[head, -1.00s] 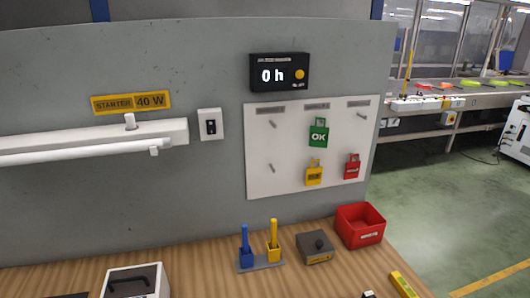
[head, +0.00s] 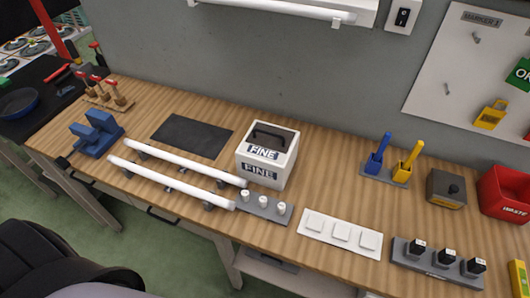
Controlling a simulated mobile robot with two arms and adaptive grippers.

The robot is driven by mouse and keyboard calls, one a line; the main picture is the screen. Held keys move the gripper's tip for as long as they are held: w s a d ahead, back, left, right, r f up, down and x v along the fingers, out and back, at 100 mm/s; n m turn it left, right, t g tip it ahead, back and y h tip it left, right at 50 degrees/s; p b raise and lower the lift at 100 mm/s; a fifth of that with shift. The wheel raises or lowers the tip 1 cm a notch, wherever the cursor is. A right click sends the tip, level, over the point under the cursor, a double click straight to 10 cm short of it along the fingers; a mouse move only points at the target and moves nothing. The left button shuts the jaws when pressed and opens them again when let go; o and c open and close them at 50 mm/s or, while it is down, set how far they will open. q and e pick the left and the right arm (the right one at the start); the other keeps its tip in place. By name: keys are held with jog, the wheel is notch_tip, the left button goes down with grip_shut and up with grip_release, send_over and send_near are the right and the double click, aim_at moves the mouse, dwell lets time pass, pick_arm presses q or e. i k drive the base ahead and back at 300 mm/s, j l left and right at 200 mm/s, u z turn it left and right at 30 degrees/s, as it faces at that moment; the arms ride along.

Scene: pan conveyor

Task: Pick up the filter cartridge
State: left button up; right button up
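A white box labelled FINE (head: 266,156), with a dark handle on its top, stands upright on the wooden workbench (head: 330,135); it looks like the filter cartridge. It stands behind the right ends of two long white tubes (head: 170,180) and to the right of a flat dark mat (head: 192,136). Nothing is holding it. Neither of my grippers shows in the head view.
A grey block with white starters (head: 262,208), a white panel of square plates (head: 340,234) and a dark block with black-and-white parts (head: 438,258) line the front edge. A blue vise-like block (head: 96,133) is at left. A red bin (head: 505,195) is at right.

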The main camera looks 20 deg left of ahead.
aim_at(266, 157)
jog(key=k+j, duration=0.1)
jog(key=j, duration=0.55)
jog(key=k+j, duration=0.1)
jog(key=j, duration=0.5)
